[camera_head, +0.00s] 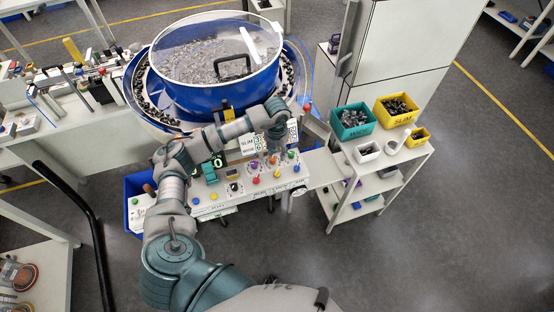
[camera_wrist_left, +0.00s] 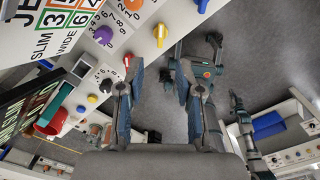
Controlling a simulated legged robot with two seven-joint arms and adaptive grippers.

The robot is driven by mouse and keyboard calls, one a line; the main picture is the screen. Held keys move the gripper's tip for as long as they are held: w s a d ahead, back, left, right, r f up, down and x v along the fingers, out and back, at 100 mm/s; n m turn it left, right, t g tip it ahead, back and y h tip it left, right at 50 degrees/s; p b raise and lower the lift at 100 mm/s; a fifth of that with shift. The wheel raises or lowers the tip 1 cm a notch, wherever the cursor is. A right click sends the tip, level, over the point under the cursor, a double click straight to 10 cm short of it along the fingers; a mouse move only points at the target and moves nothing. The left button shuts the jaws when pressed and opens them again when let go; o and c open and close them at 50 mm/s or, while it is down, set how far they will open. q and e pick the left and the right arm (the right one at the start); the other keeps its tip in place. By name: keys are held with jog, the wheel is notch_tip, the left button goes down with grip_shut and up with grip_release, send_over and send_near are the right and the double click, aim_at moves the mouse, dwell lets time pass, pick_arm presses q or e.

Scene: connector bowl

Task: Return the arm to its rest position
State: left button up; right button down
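My left gripper (camera_head: 279,142) points down above the panel's back right part, in front of the blue bowl feeder. My right gripper does not show clearly in either view.
The blue bowl (camera_head: 200,100) with a clear cover stands behind the arm. A white shelf cart (camera_head: 357,183) at right carries a teal bin (camera_head: 352,121) and a yellow bin (camera_head: 396,110). A cluttered bench (camera_head: 90,135) is at left. Floor at lower right is clear.

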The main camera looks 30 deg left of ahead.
pick_arm(q)
jog(key=shift+r, duration=0.4)
